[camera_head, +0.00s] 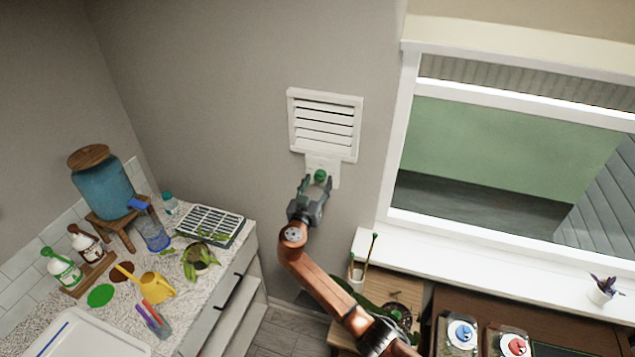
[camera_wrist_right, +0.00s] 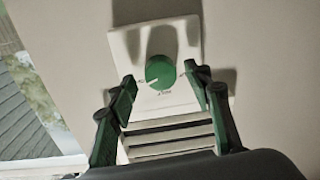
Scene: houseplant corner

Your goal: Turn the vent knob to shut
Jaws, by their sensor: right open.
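The vent (camera_head: 325,124) is a white louvered frame on the grey wall, and its slats show dark gaps between them. The green vent knob (camera_head: 320,176) sits on a white plate just below it. In the right wrist view the round knob (camera_wrist_right: 160,72) has a white pointer mark and small lettering beside it, too small to read surely. My right gripper (camera_head: 314,184) is in front of the knob. Its open fingers (camera_wrist_right: 160,88) stand on either side of the knob, apart from it. My left gripper is not in view.
A window (camera_head: 510,150) with a white sill is to the right of the vent. A speckled counter (camera_head: 215,285) at the left holds a blue water dispenser (camera_head: 102,185), a yellow watering can (camera_head: 155,287), bottles and a potted plant. The wall around the vent is clear.

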